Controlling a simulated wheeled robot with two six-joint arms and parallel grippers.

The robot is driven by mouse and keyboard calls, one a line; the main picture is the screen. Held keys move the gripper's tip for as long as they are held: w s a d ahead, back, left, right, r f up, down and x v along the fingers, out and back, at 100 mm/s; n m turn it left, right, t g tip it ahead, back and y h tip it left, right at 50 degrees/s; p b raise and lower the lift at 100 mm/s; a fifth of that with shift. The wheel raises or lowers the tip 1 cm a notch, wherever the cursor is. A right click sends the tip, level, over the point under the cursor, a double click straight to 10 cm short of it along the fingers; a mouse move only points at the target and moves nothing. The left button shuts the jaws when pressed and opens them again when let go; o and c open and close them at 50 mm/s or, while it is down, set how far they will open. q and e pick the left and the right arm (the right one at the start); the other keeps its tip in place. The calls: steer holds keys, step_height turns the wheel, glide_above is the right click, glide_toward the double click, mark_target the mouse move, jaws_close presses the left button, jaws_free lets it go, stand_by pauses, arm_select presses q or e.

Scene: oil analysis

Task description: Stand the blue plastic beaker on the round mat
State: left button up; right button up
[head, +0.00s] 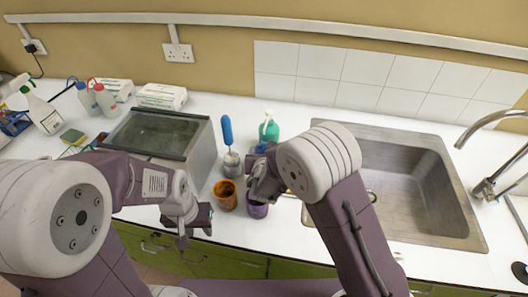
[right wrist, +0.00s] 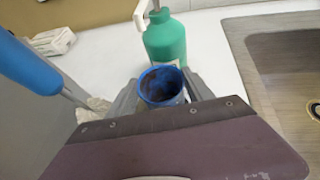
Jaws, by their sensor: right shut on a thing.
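The blue plastic beaker (right wrist: 161,88) sits upright between the fingers of my right gripper in the right wrist view. Its open top faces the camera, and its inside has dark stains. My right gripper (head: 262,178) is shut on it, above the white counter by the sink's left side. In the head view the gripper and arm largely hide the beaker. My left gripper (head: 190,222) hangs at the counter's front edge with nothing visible in it; its jaw opening is unclear. I cannot make out the round mat for certain.
A green bottle (head: 269,130) stands behind. A glass-topped box (head: 203,150) is left, the sink (head: 415,190) right.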

steer(key=shift+f, duration=0.1)
steer(key=o, duration=1.8)
steer(key=shift+s+r, duration=0.3)
steer(key=v, duration=1.1)
steer(key=shift+s+r, duration=0.15)
steer(key=shift+s, duration=0.05)
